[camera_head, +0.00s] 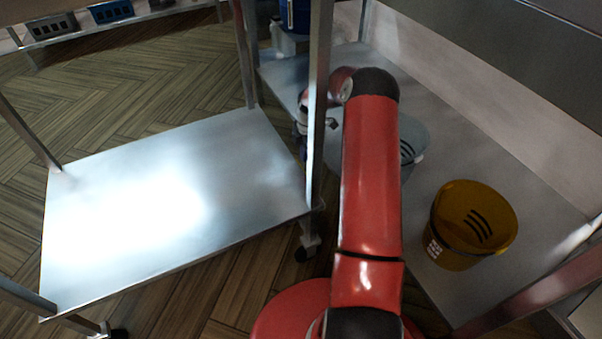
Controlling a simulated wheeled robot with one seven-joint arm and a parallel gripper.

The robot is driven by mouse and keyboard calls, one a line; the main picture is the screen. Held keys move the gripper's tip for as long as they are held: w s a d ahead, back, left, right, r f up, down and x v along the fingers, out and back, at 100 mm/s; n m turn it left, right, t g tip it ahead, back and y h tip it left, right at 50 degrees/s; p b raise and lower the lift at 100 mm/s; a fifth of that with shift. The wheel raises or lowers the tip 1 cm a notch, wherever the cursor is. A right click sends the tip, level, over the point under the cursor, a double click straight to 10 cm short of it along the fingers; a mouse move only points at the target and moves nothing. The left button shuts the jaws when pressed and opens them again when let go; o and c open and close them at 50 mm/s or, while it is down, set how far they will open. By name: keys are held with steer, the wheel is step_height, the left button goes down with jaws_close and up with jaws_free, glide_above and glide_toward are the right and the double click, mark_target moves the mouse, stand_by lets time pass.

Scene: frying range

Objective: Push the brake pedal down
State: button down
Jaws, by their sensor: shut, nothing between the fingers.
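A metal trolley with a bare lower shelf (100,235) stands at the left. A dark-wheeled caster (306,246) shows under its right corner post, and part of another caster (108,332) shows at the bottom left. The brake pedal is too small to make out on either caster. My red arm reaches forward over the right side, and its far end bends down behind the trolley's upright post. My gripper (303,148) is shut and empty, partly hidden by that post, above and beyond the nearer right caster. I cannot tell whether it touches anything.
A yellow bucket (453,247) and a grey bucket (412,142), partly hidden by my arm, stand on a low metal shelf (440,120) at the right. A blue container (297,15) stands farther back. Wooden floor (130,85) is open beyond the trolley.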

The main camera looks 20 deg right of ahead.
steer(key=shift+a+f+b, duration=0.15)
steer(key=shift+f+b, duration=0.45)
steer(key=shift+f, duration=0.65)
steer(key=shift+a+f+b, duration=0.15)
steer(key=shift+f+b, duration=0.4)
steer(key=shift+f, duration=0.75)
step_height(320, 180, down, 4)
steer(key=shift+r+b, duration=0.25)
steer(key=shift+b, duration=0.85)
steer(key=shift+d+r, duration=0.15)
steer(key=d, duration=0.1)
steer(key=d+r, duration=0.1)
steer(key=shift+d+p, duration=0.3)
steer(key=shift+d, duration=0.1)
